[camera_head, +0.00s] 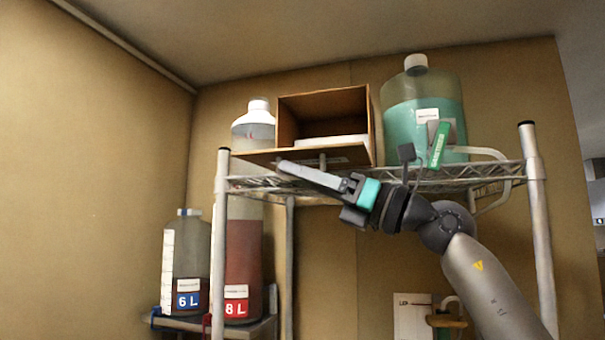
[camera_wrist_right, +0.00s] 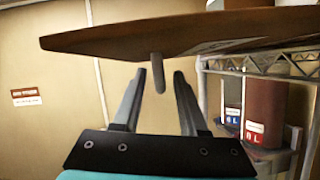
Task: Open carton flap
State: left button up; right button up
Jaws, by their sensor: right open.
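The carton (camera_head: 289,115) stands on the wire rack's top shelf, its front open toward me. Its flap (camera_head: 262,156) lies folded down, roughly level, sticking out over the shelf's front edge. In the right wrist view the flap (camera_wrist_right: 150,38) spans the top as a broad brown board. A small grey peg (camera_wrist_right: 157,72) hangs from its underside. My right gripper (camera_wrist_right: 157,75) is open just below the flap, with the peg showing between its fingers; I cannot tell if they touch. In the head view, the right gripper (camera_head: 283,166) reaches leftward under the flap. My left gripper is out of view.
Something white (camera_head: 332,141) lies in the carton. A teal-filled jug (camera_head: 400,115) stands right of it, a white-capped bottle (camera_head: 254,130) left. Jugs marked 6 L (camera_head: 187,270) and 8 L (camera_head: 242,265) stand lower left. The rack's right post (camera_head: 538,220) stands beside my right arm.

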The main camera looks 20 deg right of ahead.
jog(key=shift+c, duration=0.3)
grip_shut()
dwell(1.0)
